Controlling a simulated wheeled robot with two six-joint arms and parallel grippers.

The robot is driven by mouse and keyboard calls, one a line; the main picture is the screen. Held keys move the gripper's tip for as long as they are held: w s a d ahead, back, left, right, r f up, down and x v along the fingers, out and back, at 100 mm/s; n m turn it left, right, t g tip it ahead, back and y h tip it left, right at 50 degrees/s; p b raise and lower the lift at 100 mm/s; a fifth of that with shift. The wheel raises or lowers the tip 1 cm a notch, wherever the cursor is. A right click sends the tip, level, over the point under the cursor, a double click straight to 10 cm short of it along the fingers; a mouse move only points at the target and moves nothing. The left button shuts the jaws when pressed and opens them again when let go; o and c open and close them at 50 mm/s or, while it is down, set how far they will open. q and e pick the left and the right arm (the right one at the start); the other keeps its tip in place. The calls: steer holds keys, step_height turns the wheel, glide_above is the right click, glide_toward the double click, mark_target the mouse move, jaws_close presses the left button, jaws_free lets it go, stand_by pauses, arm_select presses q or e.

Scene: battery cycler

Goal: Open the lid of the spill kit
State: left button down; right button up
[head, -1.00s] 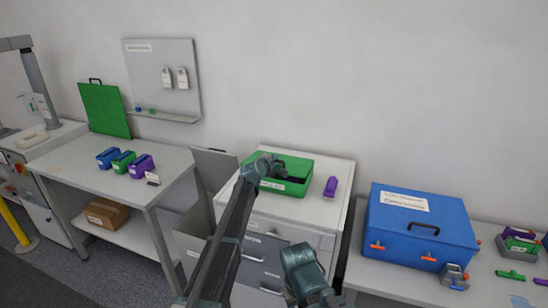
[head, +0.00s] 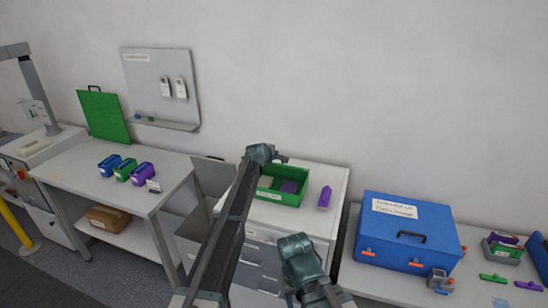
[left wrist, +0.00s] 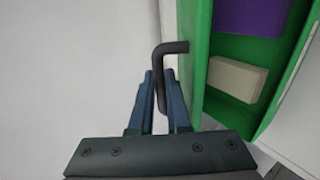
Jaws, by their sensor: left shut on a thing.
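The open green box (head: 280,197) stands on the white drawer cabinet, with a purple thing inside. The left wrist view shows its green wall (left wrist: 195,60), the purple thing (left wrist: 250,14) and a pale block (left wrist: 236,78) in it. My left gripper (head: 280,158), at the box's back left, is shut on a bent black handle (left wrist: 168,47) beside the green wall. Whether a lid stands edge-on there I cannot tell. A separate green panel (head: 103,112) with a black handle leans on the wall at the far left.
A purple thing (head: 325,196) lies right of the green box. A closed blue box (head: 408,230) with orange latches stands on the right bench. The left bench (head: 165,168) holds small blue, green and purple bins. The wall is close behind.

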arm_select(q)
steer(key=shift+r, duration=0.1)
stand_by(0.3)
steer(key=c, duration=1.2)
jaws_free()
steer(key=p+v, duration=0.7)
steer(key=v, duration=0.6)
steer(key=shift+s+a+r, duration=0.1)
steer(key=shift+s, duration=0.25)
